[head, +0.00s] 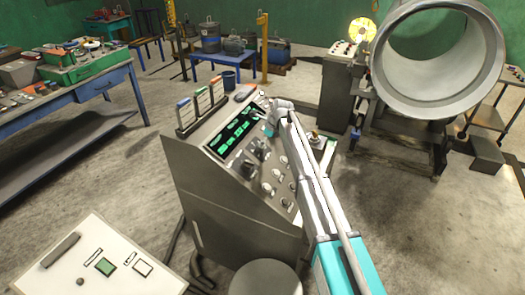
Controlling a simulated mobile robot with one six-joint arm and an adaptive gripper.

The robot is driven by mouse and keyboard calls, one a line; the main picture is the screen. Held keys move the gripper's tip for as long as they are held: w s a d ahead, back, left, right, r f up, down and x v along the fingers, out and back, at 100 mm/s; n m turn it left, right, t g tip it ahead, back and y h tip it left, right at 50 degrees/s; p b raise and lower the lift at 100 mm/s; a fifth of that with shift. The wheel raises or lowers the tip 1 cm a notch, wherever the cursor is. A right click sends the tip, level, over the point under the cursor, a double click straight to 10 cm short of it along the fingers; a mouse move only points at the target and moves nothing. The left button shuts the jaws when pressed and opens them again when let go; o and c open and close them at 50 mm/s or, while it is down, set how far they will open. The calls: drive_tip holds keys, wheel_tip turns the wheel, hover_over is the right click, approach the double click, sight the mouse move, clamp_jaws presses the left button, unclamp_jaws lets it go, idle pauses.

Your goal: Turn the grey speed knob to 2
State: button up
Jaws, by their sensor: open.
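A grey console (225,200) stands in the middle of the head view with a sloped control panel. Larger dark knobs (247,168) sit just below the lit green display (236,130). Several small grey knobs (268,188) sit lower on the panel. I cannot tell which one is the speed knob, and its numbers are too small to read. My arm reaches up across the right side of the panel and hides part of it. My gripper (268,128) is small in the view, open, near the display's upper right end, and appears apart from the knobs.
Upright tagged holders (201,98) line the console's top edge. A white control box (95,255) is at lower left, with a round stool-like top (265,278) at bottom centre. A blue workbench (85,85) stands left, and a large metal cylinder (440,60) stands right.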

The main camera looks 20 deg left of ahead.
drive_tip(key=shift+b+x, duration=1.65)
drive_tip(key=shift+x, duration=0.45)
drive_tip(key=c, duration=1.2)
drive_tip(key=shift+o, duration=0.2)
